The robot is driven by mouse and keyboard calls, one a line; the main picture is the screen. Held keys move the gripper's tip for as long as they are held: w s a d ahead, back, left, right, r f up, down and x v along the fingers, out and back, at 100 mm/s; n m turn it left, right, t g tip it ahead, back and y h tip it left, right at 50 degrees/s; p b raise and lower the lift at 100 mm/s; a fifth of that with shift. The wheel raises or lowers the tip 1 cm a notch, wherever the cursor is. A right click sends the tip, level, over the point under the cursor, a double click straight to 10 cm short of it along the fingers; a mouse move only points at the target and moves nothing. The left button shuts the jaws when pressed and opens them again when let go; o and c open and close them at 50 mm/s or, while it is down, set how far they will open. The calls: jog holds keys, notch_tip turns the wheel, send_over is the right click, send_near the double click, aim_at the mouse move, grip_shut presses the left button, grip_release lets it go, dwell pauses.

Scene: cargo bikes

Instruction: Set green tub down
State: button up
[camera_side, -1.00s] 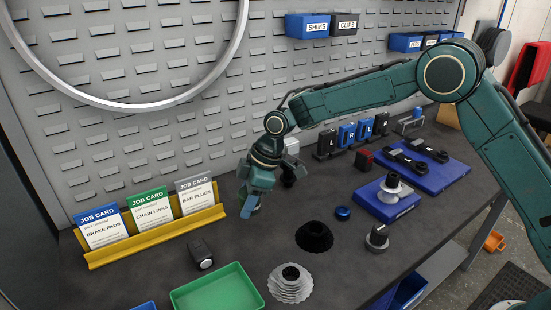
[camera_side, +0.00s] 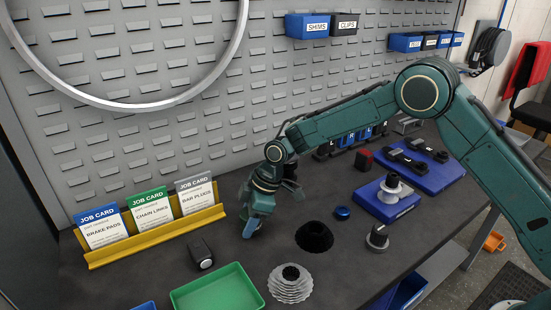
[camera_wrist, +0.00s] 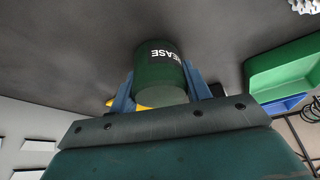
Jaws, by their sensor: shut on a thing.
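In the side view my gripper (camera_side: 251,227) points down low over the bench, right of the yellow card rack. There the tub is mostly hidden by the gripper and hard to make out. I cannot tell whether its base touches the bench.
The yellow card rack (camera_side: 150,240) stands left of my gripper. A blue cap (camera_side: 342,213) lies to the right. Bare bench surrounds the gripper.

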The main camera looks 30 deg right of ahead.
jog(key=shift+f, duration=0.1)
jog(key=o, duration=1)
jog(key=shift+o, duration=0.2)
jog(key=v, duration=1.2)
jog(key=shift+d+r, duration=0.15)
jog(key=shift+r, duration=0.1)
